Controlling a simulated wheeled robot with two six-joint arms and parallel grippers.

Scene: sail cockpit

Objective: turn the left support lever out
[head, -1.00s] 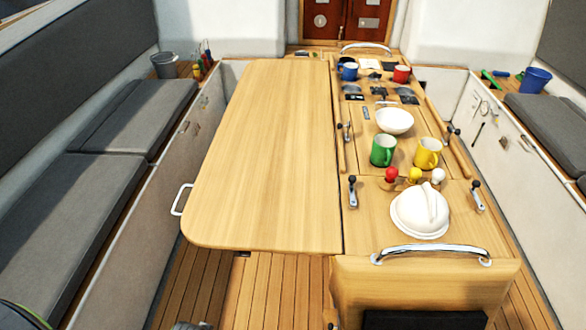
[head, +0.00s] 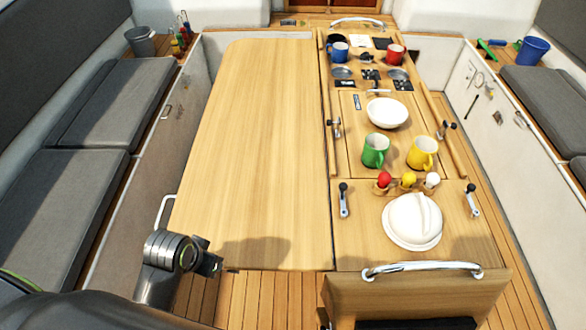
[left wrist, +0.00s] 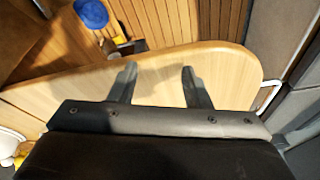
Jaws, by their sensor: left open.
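Two black-knobbed metal levers sit on the near part of the centre table in the head view: a left one (head: 344,199) beside the leaf's seam and a right one (head: 472,198). Two similar levers sit farther back, at left (head: 335,127) and right (head: 446,128). I cannot tell which is the support lever. The raised wooden leaf (head: 250,150) lies flat to the left. My left gripper (left wrist: 159,70) is open and empty, near the leaf's edge in the left wrist view. In the head view my left arm is at the leaf's near left corner. My right gripper is out of view.
A white cover (head: 412,222), green mug (head: 375,150), yellow mug (head: 422,153) and white bowl (head: 387,112) stand on the centre table. A chrome rail (head: 420,269) crosses its near end. A white handle (head: 165,212) is by the leaf's left side. The leaf top is bare.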

